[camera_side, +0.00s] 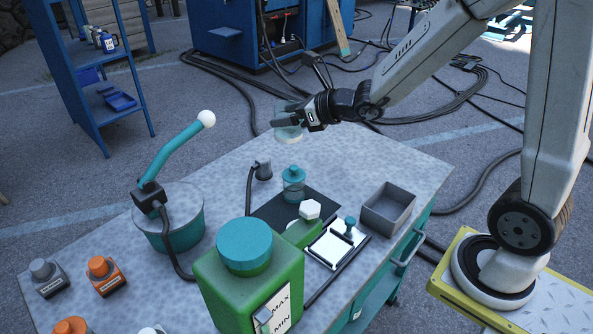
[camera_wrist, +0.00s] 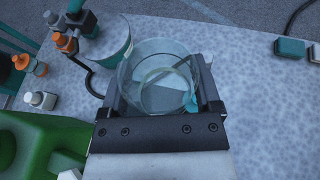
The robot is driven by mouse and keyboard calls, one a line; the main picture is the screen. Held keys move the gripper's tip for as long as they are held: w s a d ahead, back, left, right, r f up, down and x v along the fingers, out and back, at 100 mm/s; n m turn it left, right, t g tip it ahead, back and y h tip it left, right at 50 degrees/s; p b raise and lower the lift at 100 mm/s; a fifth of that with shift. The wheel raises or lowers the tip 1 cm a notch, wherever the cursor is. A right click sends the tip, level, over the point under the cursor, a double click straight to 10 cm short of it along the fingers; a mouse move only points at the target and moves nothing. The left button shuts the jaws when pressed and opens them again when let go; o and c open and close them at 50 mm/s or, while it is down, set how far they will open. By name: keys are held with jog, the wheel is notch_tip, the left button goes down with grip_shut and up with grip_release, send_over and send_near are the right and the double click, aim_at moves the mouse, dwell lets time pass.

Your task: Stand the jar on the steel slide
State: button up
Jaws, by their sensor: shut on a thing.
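My gripper (camera_side: 292,115) is shut on a clear glass jar (camera_side: 288,134) and holds it in the air above the far edge of the bench. In the wrist view the round jar (camera_wrist: 158,78) sits between the two dark fingers. A pale, shiny plate (camera_side: 328,249) with a teal knob lies in a dark frame near the bench's right side. It may be the steel slide; I cannot tell for certain. The plate is well apart from the held jar, toward the front.
An open grey box (camera_side: 388,208) is at the right. A large green container (camera_side: 250,285) and a teal pot (camera_side: 178,232) with a bent arm stand at front and left. The bench's far right surface is clear.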

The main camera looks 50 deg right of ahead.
jog(key=shift+f, duration=0.1)
jog(key=shift+w+a+f+n, duration=0.2)
jog(key=shift+w+f+n, duration=0.1)
jog(key=shift+f, duration=0.1)
jog(key=a+f+n+g+y, duration=0.1)
jog(key=a+f+n+y, duration=0.1)
jog(key=f, duration=0.4)
jog(key=w+a+f+n+g+y, duration=0.1)
jog(key=a+f+n+g+y, duration=0.1)
jog(key=f, duration=0.4)
jog(key=shift+w+a+f+n+y, duration=0.15)
jog(key=shift+w+a+n+y, duration=0.1)
jog(key=shift+a+n+y, duration=0.4)
jog(key=shift+a+f, duration=0.15)
send_over(268, 221)
jog(key=shift+f, duration=2.75)
jog(key=shift+f, duration=2.1)
jog(key=shift+f, duration=0.15)
